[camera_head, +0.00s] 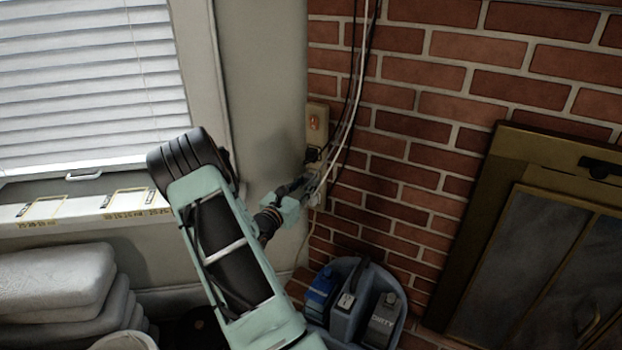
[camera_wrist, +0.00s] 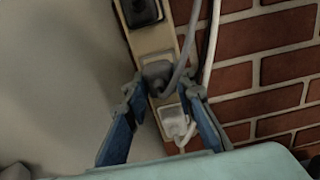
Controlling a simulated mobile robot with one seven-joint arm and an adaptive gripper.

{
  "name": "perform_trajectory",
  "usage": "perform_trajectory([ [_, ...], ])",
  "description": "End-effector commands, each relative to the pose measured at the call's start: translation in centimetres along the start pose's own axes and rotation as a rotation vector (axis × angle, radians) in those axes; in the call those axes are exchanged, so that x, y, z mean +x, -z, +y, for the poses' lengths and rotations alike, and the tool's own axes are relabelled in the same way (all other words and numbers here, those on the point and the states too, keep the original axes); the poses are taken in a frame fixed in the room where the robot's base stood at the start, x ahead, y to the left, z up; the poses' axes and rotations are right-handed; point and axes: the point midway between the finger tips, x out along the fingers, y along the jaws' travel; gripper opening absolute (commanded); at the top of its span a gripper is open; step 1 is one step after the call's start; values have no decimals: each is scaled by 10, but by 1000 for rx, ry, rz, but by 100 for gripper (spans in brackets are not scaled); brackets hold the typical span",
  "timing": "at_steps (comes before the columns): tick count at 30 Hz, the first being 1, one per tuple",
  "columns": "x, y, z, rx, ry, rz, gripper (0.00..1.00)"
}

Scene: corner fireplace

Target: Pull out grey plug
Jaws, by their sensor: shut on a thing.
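In the wrist view the strip (camera_wrist: 152,42) holds a black plug at the top, the grey plug (camera_wrist: 157,73) in the middle and a white plug (camera_wrist: 173,121) below. My gripper (camera_head: 309,184) is at the lower part of the strip. In the wrist view my gripper (camera_wrist: 162,89) has its two fingertips on either side of the grey plug and is shut on it. The grey plug still sits against the strip; its grey cord runs upward.
Black and white cords (camera_head: 358,80) hang down the brick wall (camera_head: 440,75) close to my gripper. A blue-grey caddy (camera_head: 343,327) with bottles stands below. A window (camera_head: 90,85) and stacked grey cushions (camera_head: 55,285) are at left; a brass-framed fireplace (camera_head: 540,250) is at right.

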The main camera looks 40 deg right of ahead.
Motion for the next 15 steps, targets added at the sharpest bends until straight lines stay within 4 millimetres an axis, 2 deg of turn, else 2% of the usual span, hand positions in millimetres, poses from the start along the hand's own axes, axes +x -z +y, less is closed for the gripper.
perform_trajectory([
  [15,-21,-1,0,0,0,0,0],
])
